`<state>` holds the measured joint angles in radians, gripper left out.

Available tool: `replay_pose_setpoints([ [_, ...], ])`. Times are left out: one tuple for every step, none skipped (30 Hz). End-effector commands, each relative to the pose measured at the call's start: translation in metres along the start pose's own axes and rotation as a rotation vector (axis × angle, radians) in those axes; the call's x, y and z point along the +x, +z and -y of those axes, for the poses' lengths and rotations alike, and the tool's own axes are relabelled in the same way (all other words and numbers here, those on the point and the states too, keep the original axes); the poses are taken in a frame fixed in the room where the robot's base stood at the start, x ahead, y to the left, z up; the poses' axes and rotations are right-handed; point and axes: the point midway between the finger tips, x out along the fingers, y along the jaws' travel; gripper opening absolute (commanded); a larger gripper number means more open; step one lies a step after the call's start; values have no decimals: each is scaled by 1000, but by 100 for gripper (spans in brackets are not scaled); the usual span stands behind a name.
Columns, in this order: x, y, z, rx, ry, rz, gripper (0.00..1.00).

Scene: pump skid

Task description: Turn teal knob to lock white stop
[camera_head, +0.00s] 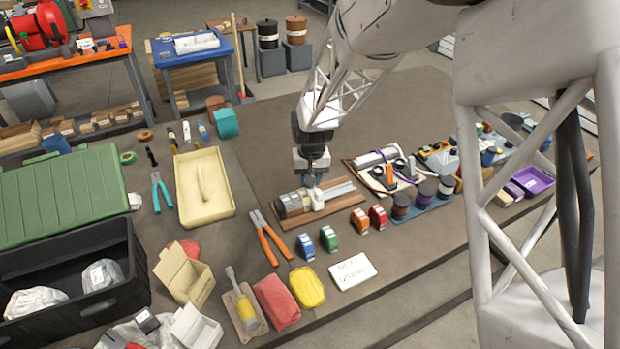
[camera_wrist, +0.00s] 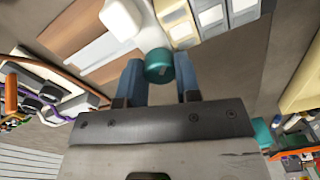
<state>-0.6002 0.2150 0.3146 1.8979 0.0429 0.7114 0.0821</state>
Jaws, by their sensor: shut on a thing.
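The teal knob (camera_wrist: 158,66) sits between the two blue fingertips of my gripper (camera_wrist: 160,78) in the wrist view. My gripper is shut on it. In the head view my gripper (camera_head: 312,180) points down over the pump skid (camera_head: 345,209), a wooden board bearing a grey ribbed body (camera_head: 293,203) and a pale rail. The knob is hidden or too small to tell there. The white stop (camera_wrist: 122,18) shows beside the knob in the wrist view, on the pale rail. I cannot tell whether it is locked.
Orange-handled pliers (camera_head: 269,238) lie left of the skid. Several small coloured blocks, such as a green one (camera_head: 329,238), stand in front of it. A second board with cables (camera_head: 385,172) and dark spools (camera_head: 401,206) are close on the right.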

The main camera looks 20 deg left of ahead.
Motion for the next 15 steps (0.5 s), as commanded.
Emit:
replay_pose_setpoints([
  [0, 0, 0, 41, 0, -2, 7],
  [-1, 0, 0, 70, 0, -3, 7],
  [0, 0, 0, 107, 0, -4, 7],
  [0, 0, 0, 136, 0, -4, 7],
  [0, 0, 0, 165, 0, -5, 7],
  [0, 0, 0, 202, 0, -6, 7],
  [0, 0, 0, 231, 0, -7, 7],
  [0, 0, 0, 259, 0, -7, 7],
  [0, 1, 0, 297, 0, -8, 7],
  [0, 1, 0, 325, 0, -9, 7],
  [0, 1, 0, 354, 0, -10, 7],
  [0, 0, 0, 392, 0, -12, 7],
  [-1, 0, 0, 420, 0, -13, 7],
  [-1, 0, 0, 448, 0, -14, 7],
  [-1, 0, 0, 484, 0, -14, 7],
])
